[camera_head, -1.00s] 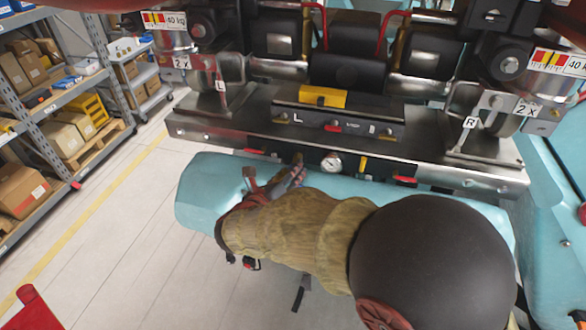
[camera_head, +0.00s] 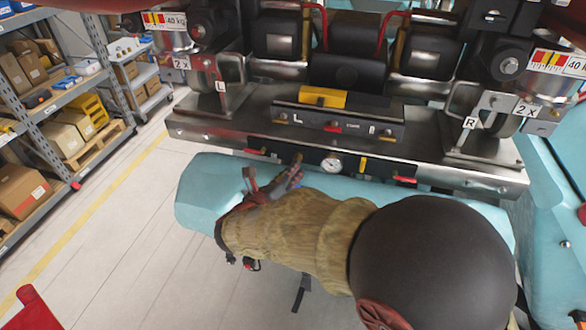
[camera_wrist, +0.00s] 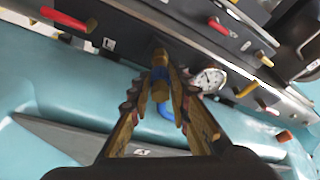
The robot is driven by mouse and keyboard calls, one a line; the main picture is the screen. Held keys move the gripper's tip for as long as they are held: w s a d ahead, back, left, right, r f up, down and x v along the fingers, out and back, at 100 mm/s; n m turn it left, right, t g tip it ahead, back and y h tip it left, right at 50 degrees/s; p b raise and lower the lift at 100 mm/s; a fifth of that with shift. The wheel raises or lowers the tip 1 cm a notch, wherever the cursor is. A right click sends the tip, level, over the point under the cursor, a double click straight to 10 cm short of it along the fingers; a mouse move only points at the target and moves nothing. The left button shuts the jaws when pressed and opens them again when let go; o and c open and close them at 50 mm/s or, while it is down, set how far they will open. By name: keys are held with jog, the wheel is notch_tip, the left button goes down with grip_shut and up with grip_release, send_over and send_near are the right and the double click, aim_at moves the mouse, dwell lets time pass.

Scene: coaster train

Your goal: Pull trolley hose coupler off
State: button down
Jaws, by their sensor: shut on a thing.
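The trolley hose coupler (camera_wrist: 160,88) is a small brass-coloured fitting with a blue part, seen between the fingers in the wrist view. A blue hose (camera_wrist: 168,112) curves away below it. In the head view the brass end (camera_head: 297,158) shows at the black panel's lower front. My gripper (camera_wrist: 160,78) is shut on the coupler, one finger on each side. In the head view my gripper (camera_head: 292,175) reaches in just below the panel, partly hidden by my arm. I cannot tell whether the coupler is still seated.
A pressure gauge (camera_head: 331,163) sits close right of the coupler, with a yellow handle (camera_head: 362,164) and red handle (camera_head: 404,179) beyond. The metal shelf (camera_head: 235,132) overhangs above. The teal body (camera_head: 200,190) lies below. Open floor is at left.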

jog(key=shift+s+a, duration=0.2)
jog(key=shift+s, duration=0.25)
dwell(0.4)
jog(key=shift+s+a+p, duration=0.25)
jog(key=shift+s+a, duration=0.05)
jog(key=shift+s, duration=0.5)
jog(key=shift+s+a+p, duration=0.2)
jog(key=shift+s+a, duration=0.1)
jog(key=shift+s, duration=0.55)
jog(key=shift+s+a+p, duration=0.25)
jog(key=shift+s+a, duration=0.05)
jog(key=shift+s, duration=0.5)
jog(key=shift+s, duration=0.1)
